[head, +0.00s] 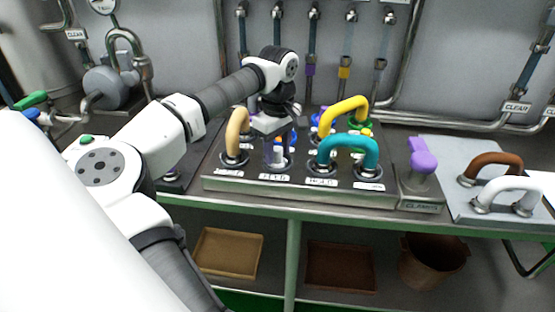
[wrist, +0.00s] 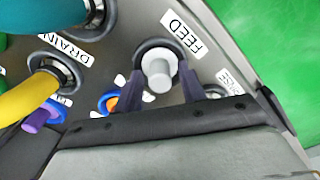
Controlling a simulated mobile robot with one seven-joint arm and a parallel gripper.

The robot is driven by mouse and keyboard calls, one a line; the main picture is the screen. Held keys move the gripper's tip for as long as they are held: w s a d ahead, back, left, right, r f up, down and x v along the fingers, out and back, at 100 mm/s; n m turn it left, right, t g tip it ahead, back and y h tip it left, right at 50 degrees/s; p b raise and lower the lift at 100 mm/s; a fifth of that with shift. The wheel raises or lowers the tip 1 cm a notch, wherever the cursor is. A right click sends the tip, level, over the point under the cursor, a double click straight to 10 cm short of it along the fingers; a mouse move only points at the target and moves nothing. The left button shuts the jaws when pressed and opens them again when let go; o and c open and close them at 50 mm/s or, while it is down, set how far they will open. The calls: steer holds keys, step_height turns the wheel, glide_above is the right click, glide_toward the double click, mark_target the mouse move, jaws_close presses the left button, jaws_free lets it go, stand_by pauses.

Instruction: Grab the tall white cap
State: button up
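The tall white cap (wrist: 159,76) stands upright in a metal-ringed port next to the FEED label, seen from above in the wrist view. In the head view the cap (head: 278,157) is partly hidden by my gripper (head: 281,148). My gripper (wrist: 163,88) points down over the port, with one dark finger on each side of the cap. Narrow gaps seem to show between the fingers and the cap, so the gripper looks open around it. Whether either finger touches it is hard to tell.
A tan hose (head: 237,136) stands left of the cap and a teal hose (head: 348,143) right of it. A yellow hose (head: 343,110) arches behind. Small blue, orange and purple caps are close by. A purple-handled piece (head: 423,160) stands at the panel's right end.

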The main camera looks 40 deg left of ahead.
jaws_close()
steer(key=shift+r, duration=0.15)
